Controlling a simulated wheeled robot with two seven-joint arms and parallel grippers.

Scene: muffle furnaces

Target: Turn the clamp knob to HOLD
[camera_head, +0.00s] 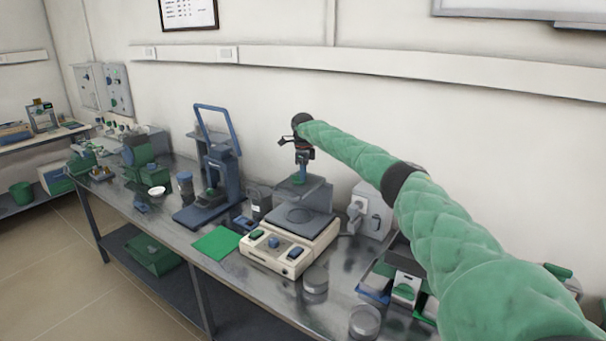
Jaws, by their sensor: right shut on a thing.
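A beige bench device (283,258) with a grey top plate (298,218) stands near the middle of the steel bench. A grey block rises at its back, and a small green knob (299,179) shows on top of it. I take this knob to be the clamp knob; any HOLD marking is too small to read. My right arm reaches in from the right, and my right gripper (303,162) points straight down, shut on the green knob. The fingertips are small and partly blend with the knob. My left gripper is not in view.
A blue press-like frame (209,165) stands to the left of the device. A green mat (217,243) lies at the front edge. A grey unit (371,213) stands to the right. Round containers (315,280) sit at the front. The wall is close behind.

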